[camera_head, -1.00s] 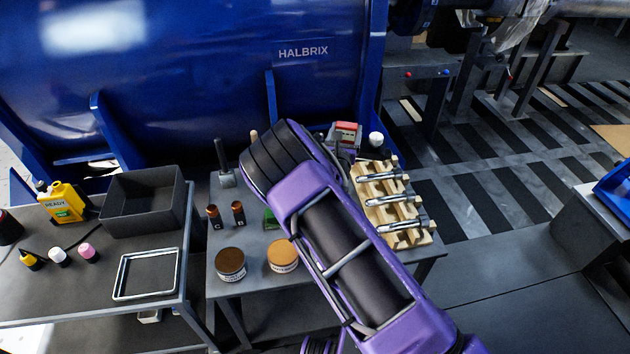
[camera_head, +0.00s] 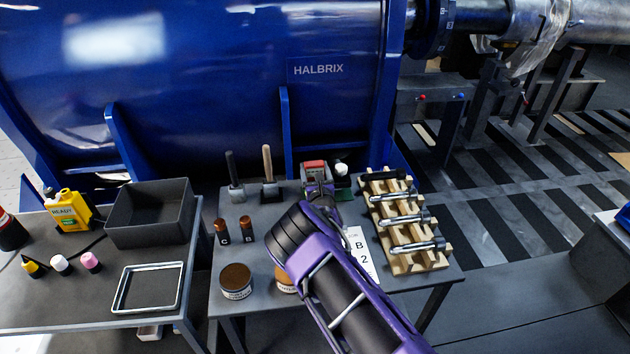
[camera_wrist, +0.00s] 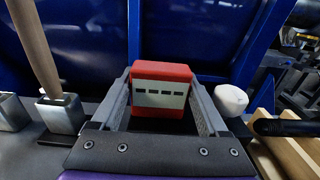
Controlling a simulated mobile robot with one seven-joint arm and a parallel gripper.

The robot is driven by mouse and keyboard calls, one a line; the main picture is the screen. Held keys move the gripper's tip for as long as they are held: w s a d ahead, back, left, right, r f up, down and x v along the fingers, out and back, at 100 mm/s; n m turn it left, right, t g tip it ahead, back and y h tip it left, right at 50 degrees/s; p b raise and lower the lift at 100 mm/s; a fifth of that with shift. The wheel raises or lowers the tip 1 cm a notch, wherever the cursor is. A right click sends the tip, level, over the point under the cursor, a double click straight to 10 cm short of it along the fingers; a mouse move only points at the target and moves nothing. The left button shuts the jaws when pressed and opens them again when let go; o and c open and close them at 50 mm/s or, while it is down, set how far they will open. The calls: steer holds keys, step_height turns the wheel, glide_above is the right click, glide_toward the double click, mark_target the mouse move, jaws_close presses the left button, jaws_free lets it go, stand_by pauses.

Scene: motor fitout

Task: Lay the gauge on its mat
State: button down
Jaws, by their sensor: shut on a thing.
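The gauge, a red box with a pale panel of dark slots, shows in the wrist view (camera_wrist: 160,97) and in the head view (camera_head: 314,166). My gripper (camera_wrist: 162,85) has one grey finger along each side of it and is shut on it. In the head view my gripper (camera_head: 317,184) is at the back of the middle bench, between a wooden-handled tool and a white-capped item. The gauge's underside is hidden, so I cannot tell whether it touches the bench. I cannot clearly make out the mat.
A wooden rack (camera_head: 436,262) with metal pieces stands right of my arm. The wooden-handled tool (camera_head: 267,162) is close on the left, the white-capped item (camera_wrist: 231,100) on the right. A white card (camera_head: 362,256) and tins (camera_head: 236,281) lie nearer. The blue machine (camera_head: 200,100) rises behind.

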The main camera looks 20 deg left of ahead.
steer(key=shift+f+b, duration=0.45)
steer(key=shift+f, duration=1.1)
steer(key=shift+f, duration=0.15)
jaws_free()
steer(key=shift+f, duration=0.15)
steer(key=shift+s, duration=0.1)
steer(key=p+v, duration=0.3)
steer(key=v, duration=0.8)
steer(key=shift+s+d, duration=0.25)
steer(key=shift+s, duration=0.1)
